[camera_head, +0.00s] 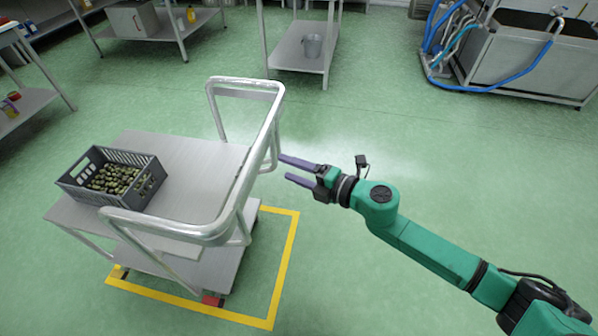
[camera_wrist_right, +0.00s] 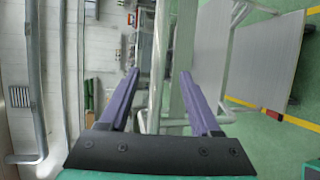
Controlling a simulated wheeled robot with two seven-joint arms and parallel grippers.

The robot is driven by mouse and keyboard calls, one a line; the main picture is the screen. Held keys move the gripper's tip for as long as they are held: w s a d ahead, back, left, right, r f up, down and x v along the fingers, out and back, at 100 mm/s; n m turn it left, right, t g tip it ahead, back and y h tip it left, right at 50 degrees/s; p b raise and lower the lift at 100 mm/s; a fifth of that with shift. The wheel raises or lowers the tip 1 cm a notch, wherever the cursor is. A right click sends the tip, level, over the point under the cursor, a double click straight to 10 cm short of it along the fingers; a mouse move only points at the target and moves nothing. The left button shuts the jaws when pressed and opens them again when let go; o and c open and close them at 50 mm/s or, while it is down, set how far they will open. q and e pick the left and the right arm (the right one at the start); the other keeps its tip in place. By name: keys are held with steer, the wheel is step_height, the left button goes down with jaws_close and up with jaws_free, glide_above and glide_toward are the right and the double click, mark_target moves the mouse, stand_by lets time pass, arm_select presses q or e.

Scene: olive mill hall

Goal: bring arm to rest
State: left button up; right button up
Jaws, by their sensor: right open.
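My right gripper (camera_head: 290,171) is open and empty, its two purple fingers pointing left, close to the rail of a metal trolley (camera_head: 205,165). In the right wrist view the open fingers (camera_wrist_right: 160,100) show with the trolley's tubular frame (camera_wrist_right: 185,45) beyond and between them. I cannot tell if a finger touches the rail. My green right arm comes in from the lower right. My left gripper is not in view.
A grey crate (camera_head: 150,190) of olives sits on the trolley's top. Yellow tape (camera_head: 285,270) marks the floor around the trolley. A steel shelf with a bucket (camera_head: 312,46) stands behind. A tank with blue hoses (camera_head: 505,83) is back right. Green floor right of the trolley is clear.

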steer(key=shift+v, duration=1.15)
steer(key=shift+w, duration=0.1)
steer(key=w+d+f+m+t+h, duration=0.1)
steer(key=w+d+f+m+h, duration=0.2)
steer(key=d+f+m, duration=0.4)
steer(key=w+d+f+m+t+h, duration=0.2)
steer(key=w+d+f+m+h, duration=0.15)
steer(key=d+f, duration=0.45)
steer(key=s+d+f+m+g+h, duration=0.1)
steer(key=s+d+f+m+h, duration=0.15)
steer(key=f, duration=0.45)
steer(key=s+d+f+m+g+h, duration=0.1)
steer(key=s+d+f+m, duration=0.25)
steer(key=f, duration=0.35)
steer(key=s+d+f+m+g+h, duration=0.35)
steer(key=s+f+m+g, duration=0.2)
steer(key=s+f, duration=1.1)
steer(key=s+f+m+g, duration=0.2)
steer(key=s+f, duration=0.1)
steer(key=s, duration=0.7)
steer(key=s+a+f+m+g, duration=0.1)
steer(key=s+f+m+g, duration=0.1)
steer(key=s, duration=0.9)
steer(key=shift+s+f+m+y, duration=0.15)
steer(key=shift+f+m+y, duration=0.3)
steer(key=shift+f, duration=0.3)
